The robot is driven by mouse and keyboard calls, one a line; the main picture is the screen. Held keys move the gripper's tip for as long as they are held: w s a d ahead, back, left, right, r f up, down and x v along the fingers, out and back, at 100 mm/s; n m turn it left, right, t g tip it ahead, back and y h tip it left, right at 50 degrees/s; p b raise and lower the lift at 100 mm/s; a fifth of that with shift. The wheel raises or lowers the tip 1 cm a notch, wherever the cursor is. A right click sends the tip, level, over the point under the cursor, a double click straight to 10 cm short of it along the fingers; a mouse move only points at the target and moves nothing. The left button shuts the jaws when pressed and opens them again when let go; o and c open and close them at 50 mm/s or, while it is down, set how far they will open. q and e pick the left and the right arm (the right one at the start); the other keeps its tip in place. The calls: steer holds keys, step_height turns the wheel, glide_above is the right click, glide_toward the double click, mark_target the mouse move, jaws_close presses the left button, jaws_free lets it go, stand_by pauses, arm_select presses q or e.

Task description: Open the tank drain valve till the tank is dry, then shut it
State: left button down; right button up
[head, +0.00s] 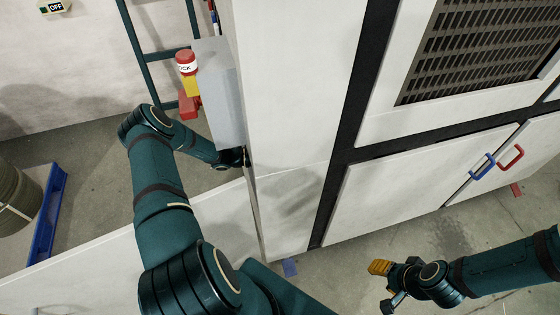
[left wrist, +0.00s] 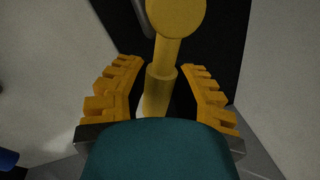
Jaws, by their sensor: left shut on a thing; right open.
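In the left wrist view, a yellow stem with a round end (left wrist: 178,18) stands between the toothed yellow fingers of my left gripper (left wrist: 158,78), which is shut on it. I take this yellow part for the valve handle, but no label shows. In the head view my left arm reaches behind the white cabinet's edge, and the left gripper is mostly hidden there. My right gripper (head: 384,284) is open and empty above the floor at the lower right. Neither the tank's inside nor its water level can be made out.
A grey box (head: 216,95) with a red-and-yellow lock-labelled device (head: 187,64) is beside my left forearm. The white cabinet (head: 290,90) has blue (head: 483,167) and red (head: 511,157) door handles. A blue pallet (head: 48,215) holds a drum (head: 18,205) at left.

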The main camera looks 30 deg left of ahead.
arm_select(q)
steer(key=m, duration=0.1)
steer(key=w+a+r+m+y, duration=0.1)
steer(key=m, duration=0.1)
steer(key=shift+a+r, duration=0.15)
steer(key=m, duration=0.1)
steer(key=r+m, duration=0.1)
steer(key=shift+w+a+m+t+y, duration=0.3)
steer(key=shift+w, duration=0.05)
steer(key=shift+w+a+r+m+t+y+p, duration=0.15)
steer(key=shift+r+m+y+p, duration=0.15)
steer(key=shift+r+m, duration=0.45)
steer(key=shift+a+r+m+t+y+p, duration=0.1)
steer(key=shift+r+m+t+y+p, duration=0.2)
steer(key=shift+m, duration=0.75)
steer(key=shift+w+a+r+m+t+y+p, duration=0.1)
steer(key=shift+r+m+p, duration=0.4)
steer(key=shift+m, duration=0.4)
steer(key=shift+r, duration=0.1)
steer(key=c, duration=0.7)
jaws_free()
steer(key=shift+c, duration=0.2)
steer(key=v, duration=1.2)
